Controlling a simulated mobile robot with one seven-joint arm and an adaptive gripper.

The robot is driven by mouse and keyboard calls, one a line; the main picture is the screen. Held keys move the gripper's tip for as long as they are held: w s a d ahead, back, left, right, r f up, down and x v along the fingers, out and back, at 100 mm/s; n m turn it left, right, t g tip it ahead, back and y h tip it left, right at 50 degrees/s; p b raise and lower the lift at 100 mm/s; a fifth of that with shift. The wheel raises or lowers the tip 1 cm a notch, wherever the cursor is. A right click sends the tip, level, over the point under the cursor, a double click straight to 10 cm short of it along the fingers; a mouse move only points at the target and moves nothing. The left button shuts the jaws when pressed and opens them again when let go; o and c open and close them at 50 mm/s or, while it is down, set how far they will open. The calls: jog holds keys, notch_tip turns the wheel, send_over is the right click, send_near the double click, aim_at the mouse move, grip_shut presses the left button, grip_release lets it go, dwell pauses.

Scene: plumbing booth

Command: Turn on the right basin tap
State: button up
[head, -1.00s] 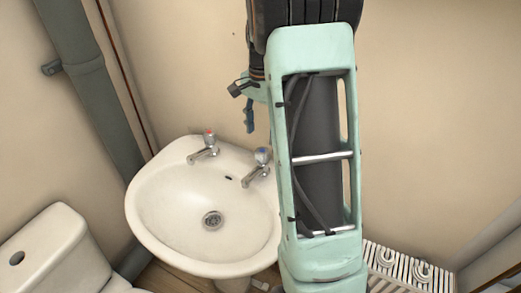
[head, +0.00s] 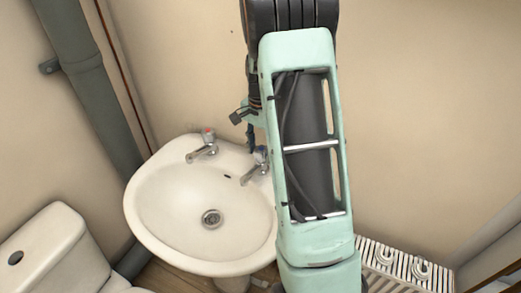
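The white basin (head: 150,235) is on the wall left of my arm. Its right tap (head: 252,174) is chrome with a blue-marked knob, and the knob is partly covered by my arm. The left tap (head: 202,153) has a red-marked knob and is in clear view. My gripper (head: 251,144) is mostly hidden behind my arm. Only a dark finger-like part shows, pointing down just above and left of the right tap's knob. I cannot tell whether it touches the knob, or whether the gripper is open or shut.
A white toilet cistern (head: 55,245) stands at the lower left. A grey pipe (head: 88,90) runs down the wall on the left. A white slatted radiator (head: 400,268) is at the lower right. The wall right of my arm is bare.

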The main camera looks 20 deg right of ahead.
jog(key=c, duration=0.7)
jog(key=shift+n, duration=0.3)
jog(key=n, duration=0.5)
jog(key=shift+b, duration=0.35)
jog(key=n, duration=0.5)
jog(key=shift+d+n, duration=0.15)
jog(key=shift+n, duration=0.25)
jog(key=n, duration=0.6)
jog(key=shift+d, duration=0.1)
jog(key=n+p, duration=0.1)
jog(key=n, duration=0.4)
jog(key=shift+n, duration=0.3)
